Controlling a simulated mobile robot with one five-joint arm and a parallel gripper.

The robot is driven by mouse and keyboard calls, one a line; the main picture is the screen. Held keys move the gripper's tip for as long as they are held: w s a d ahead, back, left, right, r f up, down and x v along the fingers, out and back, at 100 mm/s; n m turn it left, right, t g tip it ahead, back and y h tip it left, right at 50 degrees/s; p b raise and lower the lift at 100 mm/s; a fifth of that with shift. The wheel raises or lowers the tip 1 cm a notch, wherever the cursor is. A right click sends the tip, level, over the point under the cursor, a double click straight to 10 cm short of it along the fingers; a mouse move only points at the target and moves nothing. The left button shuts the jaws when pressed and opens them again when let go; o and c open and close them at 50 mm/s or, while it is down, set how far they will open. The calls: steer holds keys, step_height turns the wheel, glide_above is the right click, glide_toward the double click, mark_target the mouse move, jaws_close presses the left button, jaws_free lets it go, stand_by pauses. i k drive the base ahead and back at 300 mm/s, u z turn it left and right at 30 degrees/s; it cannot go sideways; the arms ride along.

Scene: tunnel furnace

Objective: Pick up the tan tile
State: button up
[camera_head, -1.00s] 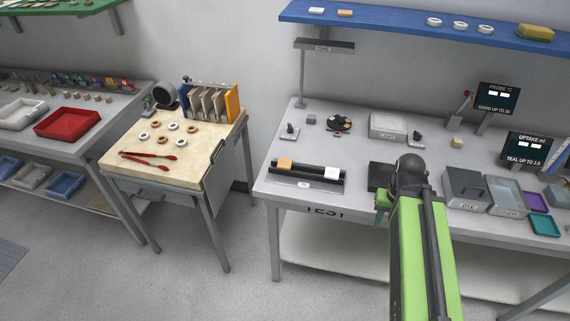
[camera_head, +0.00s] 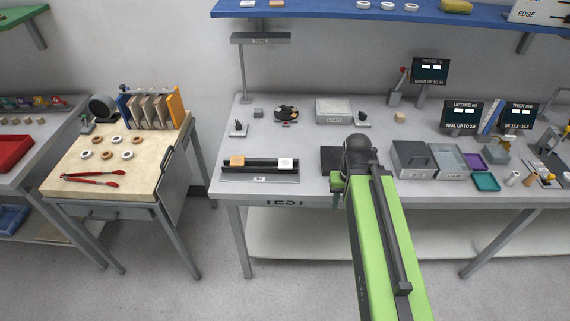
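A tan tile (camera_head: 237,161) sits at the left end of a black two-rail rack (camera_head: 260,172) on the test bench. A white tile (camera_head: 286,163) sits near the rack's right end. My gripper (camera_head: 338,186) is partly in view at the end of my green arm, to the right of the rack and apart from it. Its fingers are mostly hidden behind the arm, so I cannot tell whether it is open or shut. Another small tan piece (camera_head: 276,3) lies on the blue shelf, cut by the top edge.
A lamp post (camera_head: 241,70) stands behind the rack. A small beige cube (camera_head: 400,117) lies farther back. A side table (camera_head: 70,165) with rings and red tongs stands left, across a floor gap.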

mark_target(236, 162)
steer(key=u, duration=1.75)
steer(key=i, duration=0.75)
steer(key=u, duration=0.75)
steer(key=k, duration=0.65)
steer(key=z, duration=0.2)
steer(key=i, duration=0.65)
steer(key=u, duration=0.1)
